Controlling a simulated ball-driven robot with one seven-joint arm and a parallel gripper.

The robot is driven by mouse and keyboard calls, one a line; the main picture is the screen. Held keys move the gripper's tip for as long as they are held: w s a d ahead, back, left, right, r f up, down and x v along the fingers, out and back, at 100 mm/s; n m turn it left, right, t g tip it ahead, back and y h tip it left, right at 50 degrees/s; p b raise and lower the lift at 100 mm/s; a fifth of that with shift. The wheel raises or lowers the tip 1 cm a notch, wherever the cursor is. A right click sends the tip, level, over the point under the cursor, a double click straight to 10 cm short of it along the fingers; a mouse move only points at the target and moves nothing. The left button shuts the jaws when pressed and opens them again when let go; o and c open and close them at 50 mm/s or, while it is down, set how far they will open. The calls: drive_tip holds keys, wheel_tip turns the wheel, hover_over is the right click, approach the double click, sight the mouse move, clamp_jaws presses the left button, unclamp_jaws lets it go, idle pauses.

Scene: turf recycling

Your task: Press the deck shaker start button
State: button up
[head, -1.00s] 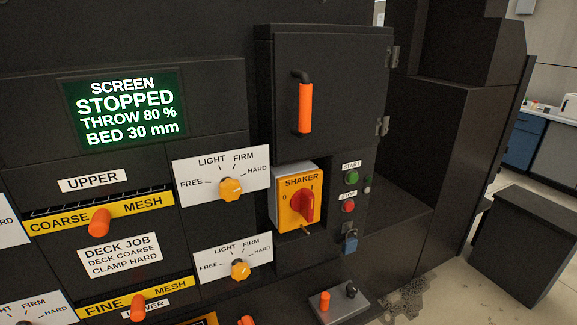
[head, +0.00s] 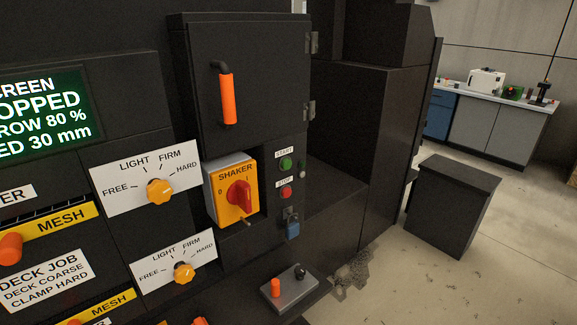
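The green start button (head: 286,164) sits on the dark panel right of the shaker switch, under a white START label (head: 285,152). The red stop button (head: 286,193) is below it, under a STOP label. The yellow SHAKER switch box (head: 222,206) has a red rotary handle (head: 239,193); its handle looks close to upright, nearer the I mark. The green display (head: 45,118) is cut off at the left edge and reads stopped, throw 80 %, bed 30 mm. My gripper is not in view.
A cabinet door with an orange handle (head: 227,98) is above the switch. A blue padlock-like item (head: 292,229) hangs below the stop button. A grey control box (head: 290,291) juts out low. Open floor (head: 390,275) lies right, with a dark bin-like block (head: 453,208) and a bench behind.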

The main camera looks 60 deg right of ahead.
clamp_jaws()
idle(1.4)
